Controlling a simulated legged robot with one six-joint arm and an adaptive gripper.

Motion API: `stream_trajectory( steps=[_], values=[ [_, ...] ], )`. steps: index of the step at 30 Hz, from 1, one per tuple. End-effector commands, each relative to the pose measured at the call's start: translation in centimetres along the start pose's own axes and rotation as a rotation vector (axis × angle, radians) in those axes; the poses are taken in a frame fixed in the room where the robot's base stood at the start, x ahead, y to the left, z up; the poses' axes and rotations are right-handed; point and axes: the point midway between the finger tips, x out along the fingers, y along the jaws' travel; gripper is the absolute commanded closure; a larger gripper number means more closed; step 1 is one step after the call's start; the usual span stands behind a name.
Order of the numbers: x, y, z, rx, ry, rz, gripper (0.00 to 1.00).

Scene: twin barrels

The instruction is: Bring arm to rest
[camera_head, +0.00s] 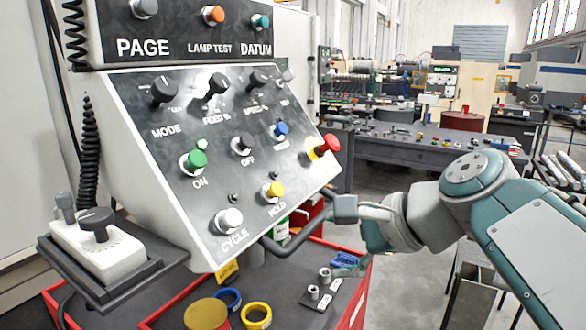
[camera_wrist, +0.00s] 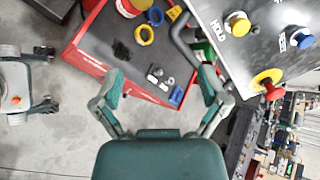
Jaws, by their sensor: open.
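My gripper (camera_wrist: 161,84) is open and empty in the wrist view. Its two teal fingers are spread wide apart, with the red-edged cart seen beyond them. In the head view my teal and grey arm (camera_head: 470,178) comes in from the right, bent at the elbow. Its grey forearm reaches left to near the lower right corner of the control panel.
The tilted control panel (camera_head: 215,120) has several knobs and buttons, with a red button (camera_head: 327,146) at its right edge. Below it, the red cart (camera_head: 352,312) holds a yellow ring (camera_head: 257,316), a blue ring (camera_head: 229,298) and small metal parts. Workbenches stand behind; grey floor is open.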

Motion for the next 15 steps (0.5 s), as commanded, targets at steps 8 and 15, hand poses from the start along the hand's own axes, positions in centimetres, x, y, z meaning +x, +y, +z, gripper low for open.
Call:
stream_trajectory(
  steps=[8, 15],
  values=[
    [0.9, 13.9, -5.6, -0.773, 0.302, 0.356, 0.07],
    [0.0, 20.7, -9.5, -1.27, 0.367, 0.639, 0.07]
  ],
)
